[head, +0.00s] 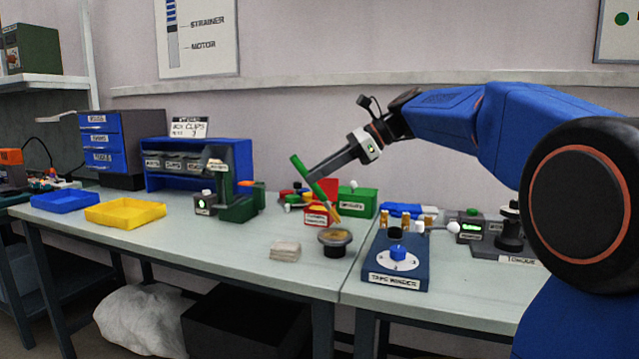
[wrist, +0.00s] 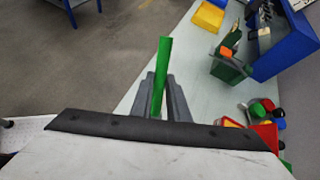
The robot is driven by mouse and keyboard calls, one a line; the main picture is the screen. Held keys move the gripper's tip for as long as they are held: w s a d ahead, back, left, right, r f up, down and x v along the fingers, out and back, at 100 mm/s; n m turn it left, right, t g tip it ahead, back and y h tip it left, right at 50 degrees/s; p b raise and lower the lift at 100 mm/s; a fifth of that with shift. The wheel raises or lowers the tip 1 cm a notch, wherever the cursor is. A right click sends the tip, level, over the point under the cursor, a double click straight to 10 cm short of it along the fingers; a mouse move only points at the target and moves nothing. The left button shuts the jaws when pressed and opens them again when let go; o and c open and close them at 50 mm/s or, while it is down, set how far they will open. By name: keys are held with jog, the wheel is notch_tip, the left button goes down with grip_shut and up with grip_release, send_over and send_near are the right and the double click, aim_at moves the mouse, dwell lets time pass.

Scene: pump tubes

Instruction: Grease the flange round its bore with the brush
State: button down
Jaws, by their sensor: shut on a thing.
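My gripper (head: 312,174) is shut on the green handle of the brush (head: 322,188) and holds it tilted above the table. The brush slants down to the right, and its pale yellowish tip is just above a low round piece (head: 335,239). This piece has a dark side and a brownish top and looks like the flange; its bore is too small to make out. I cannot tell whether the tip touches it. In the wrist view the green handle (wrist: 162,70) stands between my two grey fingers; the brush's lower end and the round piece are hidden.
A stack of pale cloths (head: 285,250) lies left of the round piece. A blue tape winder (head: 395,265) stands to its right. A red box (head: 317,216) and a green box (head: 358,201) stand behind. A yellow tray (head: 125,213) is far left, with bare table before it.

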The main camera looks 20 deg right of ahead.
aim_at(319, 186)
jog(key=shift+r, duration=1.6)
jog(key=w+d+r, duration=0.2)
jog(key=w+r, duration=0.2)
jog(key=w, duration=0.3)
jog(key=shift+d+f, duration=0.1)
jog(key=shift+f, duration=2.45)
